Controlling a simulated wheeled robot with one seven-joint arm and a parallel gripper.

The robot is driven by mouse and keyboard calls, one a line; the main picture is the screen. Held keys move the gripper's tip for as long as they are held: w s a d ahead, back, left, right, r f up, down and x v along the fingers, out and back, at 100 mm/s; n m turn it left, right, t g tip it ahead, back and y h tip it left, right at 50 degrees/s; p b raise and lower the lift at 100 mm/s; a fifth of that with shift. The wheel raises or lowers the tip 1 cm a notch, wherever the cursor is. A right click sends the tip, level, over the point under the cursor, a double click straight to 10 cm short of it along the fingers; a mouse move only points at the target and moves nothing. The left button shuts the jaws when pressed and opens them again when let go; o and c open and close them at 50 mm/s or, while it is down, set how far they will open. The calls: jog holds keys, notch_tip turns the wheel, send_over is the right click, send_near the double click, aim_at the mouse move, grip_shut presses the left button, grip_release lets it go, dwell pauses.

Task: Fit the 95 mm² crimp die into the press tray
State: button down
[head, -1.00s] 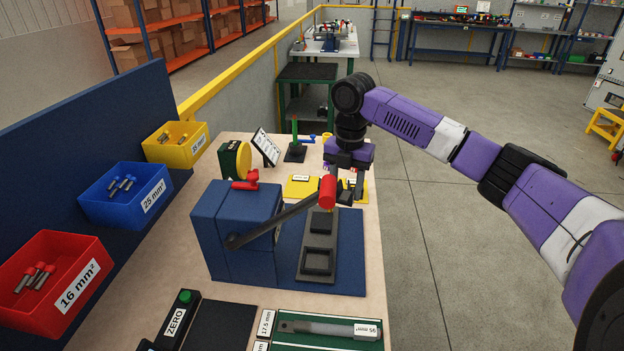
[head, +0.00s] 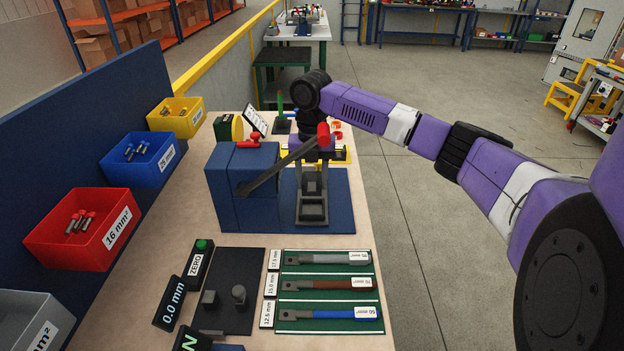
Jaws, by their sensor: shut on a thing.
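The blue press (head: 240,185) stands on the bench with a blue base plate (head: 336,210). Its dark grey press tray (head: 312,215) has square frames and lies on that plate, below the slanted lever (head: 272,175) with its red grip (head: 323,134). My gripper (head: 317,150) is just behind the lever and its red grip, beyond the tray, near the yellow die board (head: 342,154). Its fingertips are mostly hidden by the lever. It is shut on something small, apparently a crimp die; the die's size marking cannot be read.
Red (head: 82,228), blue (head: 140,158) and yellow (head: 176,117) bins line the left panel. A scale (head: 232,275) and a green board (head: 325,270) with several marked tools lie in front. Open floor lies right of the bench.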

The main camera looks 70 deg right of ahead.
jog(key=shift+f+b, duration=2.3)
jog(key=shift+f, duration=1.2)
jog(key=c, duration=0.6)
grip_release()
jog(key=shift+f, duration=0.1)
notch_tip(320, 180, up, 8)
jog(key=shift+b, duration=0.45)
jog(key=shift+d, duration=0.1)
